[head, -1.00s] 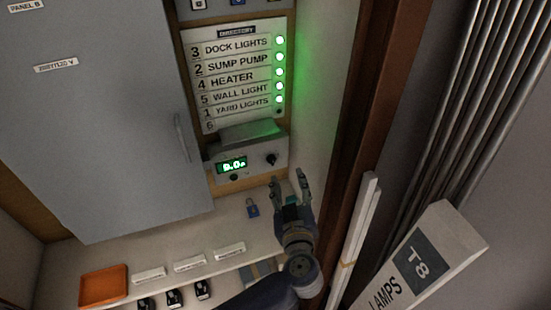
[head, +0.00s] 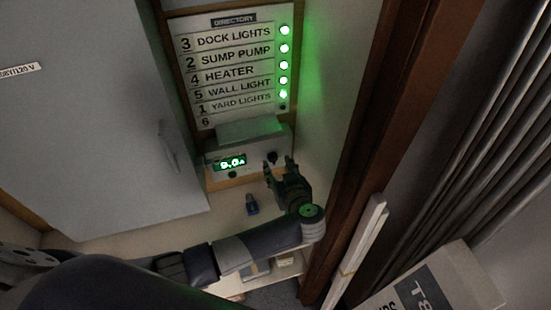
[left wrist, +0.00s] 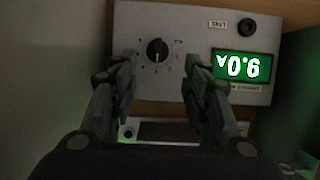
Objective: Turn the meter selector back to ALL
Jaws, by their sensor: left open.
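My right gripper is out of view.
The directory (head: 233,70) above has several green lamps lit and the bottom one dark. A grey cabinet door (head: 90,120) stands left. A wooden post (head: 375,130) and a lamp box (head: 440,285) bound the right.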

